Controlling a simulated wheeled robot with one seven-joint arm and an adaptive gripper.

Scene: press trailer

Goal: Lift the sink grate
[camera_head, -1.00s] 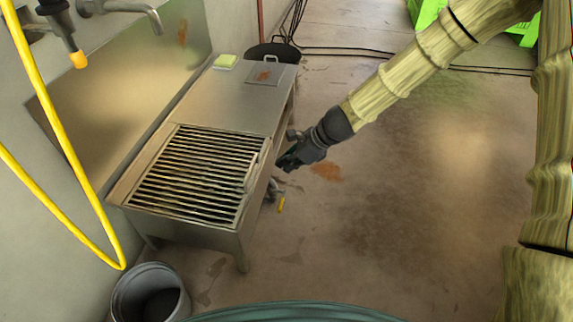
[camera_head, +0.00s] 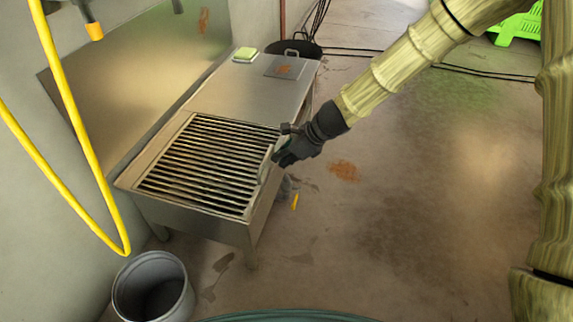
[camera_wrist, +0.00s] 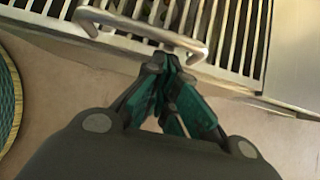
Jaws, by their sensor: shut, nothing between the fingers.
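The sink grate (camera_head: 205,163) is a rusty metal grid of parallel bars, lying flat over the steel sink (camera_head: 195,222). Its curved metal handle (camera_head: 266,165) is on the right edge. In the wrist view the handle (camera_wrist: 135,27) arches across the top, in front of the grate bars (camera_wrist: 232,38). My gripper (camera_head: 279,162) is at the sink's right edge, beside the handle. In the wrist view its green and dark fingertips (camera_wrist: 165,64) are shut and empty, close to the handle's right end. I cannot tell whether they touch it.
A grey bucket (camera_head: 153,288) stands on the floor by the sink's near end. A yellow hose (camera_head: 66,88) hangs at the left wall. A sponge (camera_head: 245,54) and a square lid (camera_head: 292,66) lie on the counter. Open floor (camera_head: 400,220) lies to the right.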

